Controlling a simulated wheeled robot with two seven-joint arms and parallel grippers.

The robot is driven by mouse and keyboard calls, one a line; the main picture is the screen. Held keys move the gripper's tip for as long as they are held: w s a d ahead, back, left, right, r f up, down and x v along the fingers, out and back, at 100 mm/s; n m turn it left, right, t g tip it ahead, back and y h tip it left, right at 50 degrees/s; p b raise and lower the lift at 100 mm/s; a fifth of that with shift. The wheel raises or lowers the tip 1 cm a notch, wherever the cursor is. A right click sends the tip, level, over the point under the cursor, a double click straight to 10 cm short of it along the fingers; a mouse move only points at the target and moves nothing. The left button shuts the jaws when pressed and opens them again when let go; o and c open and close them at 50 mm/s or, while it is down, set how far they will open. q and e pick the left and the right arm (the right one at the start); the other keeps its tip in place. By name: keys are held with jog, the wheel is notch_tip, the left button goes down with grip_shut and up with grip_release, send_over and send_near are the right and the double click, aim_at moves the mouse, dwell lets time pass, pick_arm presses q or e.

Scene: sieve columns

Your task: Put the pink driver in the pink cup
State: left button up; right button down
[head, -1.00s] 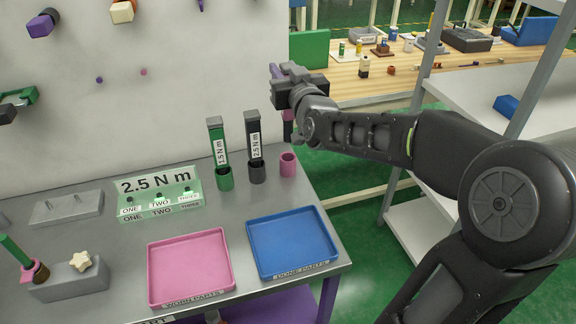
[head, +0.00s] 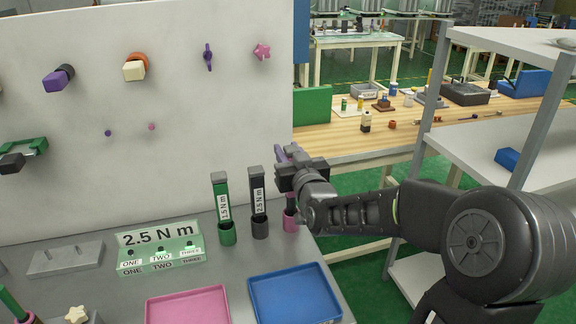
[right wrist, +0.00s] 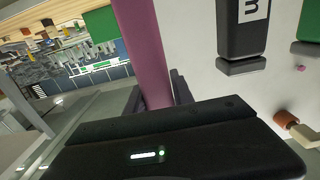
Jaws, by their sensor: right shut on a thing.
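The pink driver shows in the right wrist view as a thick magenta shaft (right wrist: 146,50) between the jaws. My right gripper (head: 290,170) is shut on it, above the pink cup. The pink cup (head: 291,223) stands at the right end of a row of cups on the grey bench. The driver's lower part (head: 291,200) shows below the gripper, upright and in line with the cup's mouth. I cannot tell whether its tip is inside the cup. My left gripper is not in view.
A green driver (head: 221,200) and a black driver (head: 258,190) stand in cups just left of the pink cup. A blue tray (head: 337,308) and a pink tray (head: 150,313) lie in front. A white pegboard (head: 200,110) rises behind.

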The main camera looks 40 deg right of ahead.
notch_tip(320, 180, down, 4)
jog(key=shift+r, duration=0.2)
jog(key=shift+f+b, duration=0.2)
jog(key=shift+b, duration=0.2)
jog(key=c, duration=1.1)
grip_release()
jog(key=shift+r, duration=0.1)
